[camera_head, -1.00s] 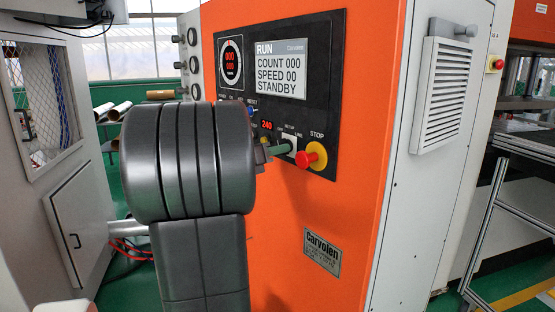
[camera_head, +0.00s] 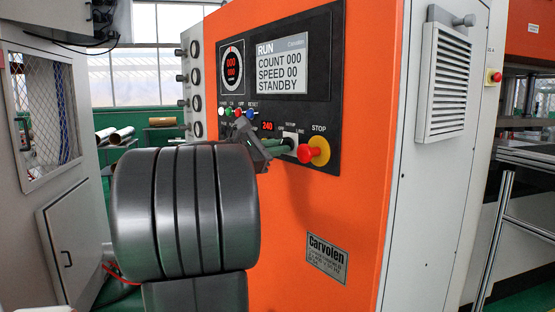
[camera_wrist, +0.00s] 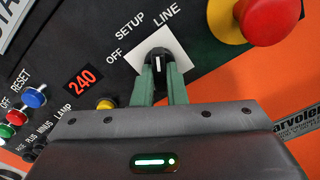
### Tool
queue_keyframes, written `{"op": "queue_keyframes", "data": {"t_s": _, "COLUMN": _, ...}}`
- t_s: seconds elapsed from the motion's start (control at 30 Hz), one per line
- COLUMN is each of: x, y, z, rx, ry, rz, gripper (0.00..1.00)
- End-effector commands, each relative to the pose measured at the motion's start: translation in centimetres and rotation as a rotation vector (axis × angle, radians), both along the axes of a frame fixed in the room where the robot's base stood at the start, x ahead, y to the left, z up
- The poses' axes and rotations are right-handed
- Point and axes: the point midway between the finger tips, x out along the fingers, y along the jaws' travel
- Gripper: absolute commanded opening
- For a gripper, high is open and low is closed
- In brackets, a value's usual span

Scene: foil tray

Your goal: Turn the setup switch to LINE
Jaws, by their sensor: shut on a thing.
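The setup switch (camera_wrist: 157,58) is a black knob with a white pointer mark on a white plate, labelled OFF, SETUP and LINE. In the wrist view the mark stands nearly upright, its upper end toward the word LINE. My gripper (camera_wrist: 160,76) has its green fingers on both sides of the knob, shut on it. In the head view my gripper (camera_head: 284,147) reaches the panel from the left, tilted. The switch plate (camera_head: 291,138) shows there, but the fingers and the STOP button hide much of the knob.
The red STOP button (camera_wrist: 272,18) on its yellow base sits close right of the switch. The red 240 readout (camera_wrist: 82,79), a yellow lamp (camera_wrist: 105,103) and several coloured buttons lie left. The display (camera_head: 282,66) reads STANDBY.

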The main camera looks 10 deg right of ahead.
Motion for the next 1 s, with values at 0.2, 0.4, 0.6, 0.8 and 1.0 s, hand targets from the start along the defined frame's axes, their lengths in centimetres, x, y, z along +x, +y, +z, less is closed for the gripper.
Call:
{"op": "queue_keyframes", "data": {"t_s": 0.2, "x": 0.04, "y": 0.02, "z": -0.34, "rx": 0.059, "ry": -0.124, "rz": 0.000, "gripper": 0.00}}
{"op": "queue_keyframes", "data": {"t_s": 0.4, "x": 0.06, "y": 0.03, "z": -0.16, "rx": 0.092, "ry": -0.193, "rz": 0.000, "gripper": 0.00}}
{"op": "queue_keyframes", "data": {"t_s": 0.6, "x": 0.07, "y": 0.02, "z": -0.06, "rx": 0.105, "ry": -0.222, "rz": 0.000, "gripper": 0.00}}
{"op": "queue_keyframes", "data": {"t_s": 0.8, "x": 0.08, "y": 0.01, "z": -0.01, "rx": 0.109, "ry": -0.229, "rz": -0.001, "gripper": 0.00}}
{"op": "queue_keyframes", "data": {"t_s": 1.0, "x": 0.08, "y": 0.01, "z": -0.01, "rx": 0.108, "ry": -0.228, "rz": -0.001, "gripper": 0.00}}
